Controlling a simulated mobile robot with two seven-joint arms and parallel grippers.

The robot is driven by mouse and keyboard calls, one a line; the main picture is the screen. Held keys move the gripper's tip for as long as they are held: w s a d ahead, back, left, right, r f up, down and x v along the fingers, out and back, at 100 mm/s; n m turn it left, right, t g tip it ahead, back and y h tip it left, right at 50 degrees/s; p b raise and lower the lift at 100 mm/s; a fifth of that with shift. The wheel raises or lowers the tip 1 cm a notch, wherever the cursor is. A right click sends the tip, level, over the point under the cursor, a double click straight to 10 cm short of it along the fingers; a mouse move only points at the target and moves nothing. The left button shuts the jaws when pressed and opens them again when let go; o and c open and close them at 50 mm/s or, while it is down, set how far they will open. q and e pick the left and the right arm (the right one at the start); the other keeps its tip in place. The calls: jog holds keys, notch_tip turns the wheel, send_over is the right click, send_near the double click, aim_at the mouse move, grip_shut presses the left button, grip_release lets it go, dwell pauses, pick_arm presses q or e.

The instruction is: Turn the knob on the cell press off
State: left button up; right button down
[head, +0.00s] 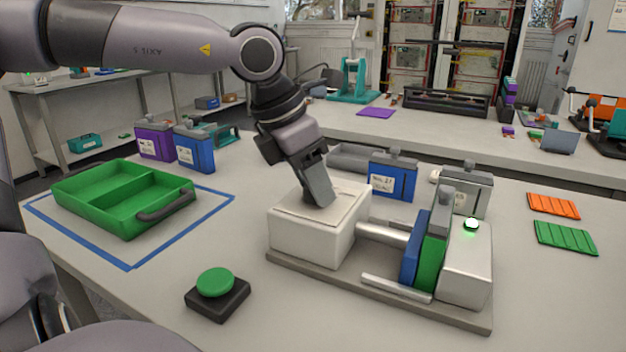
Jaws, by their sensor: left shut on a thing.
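The cell press (308,236) stands on a grey base plate on the table, with a white block at its left end. Rods run from that block to a blue cell (411,252) and a green cell (434,250), which stand upright against the right end block (467,268). A green light (471,224) glows on top of that end block. My left gripper (320,198) points down at the top of the white block and is shut on the knob there. The knob is hidden behind the fingers. My right gripper is not in view.
A green button on a black base (216,286) stands in front of the press. A green divided tray (120,198) sits inside a blue tape outline at left. Blue and grey cells (392,176) stand behind the press. Orange and green ribbed pads (565,237) lie at right.

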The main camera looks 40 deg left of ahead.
pick_arm(q)
jog(key=o, duration=1.1)
jog(key=shift+c, duration=0.2)
jog(key=shift+r, duration=0.1)
jog(key=v, duration=0.7)
jog(key=shift+p, duration=0.45)
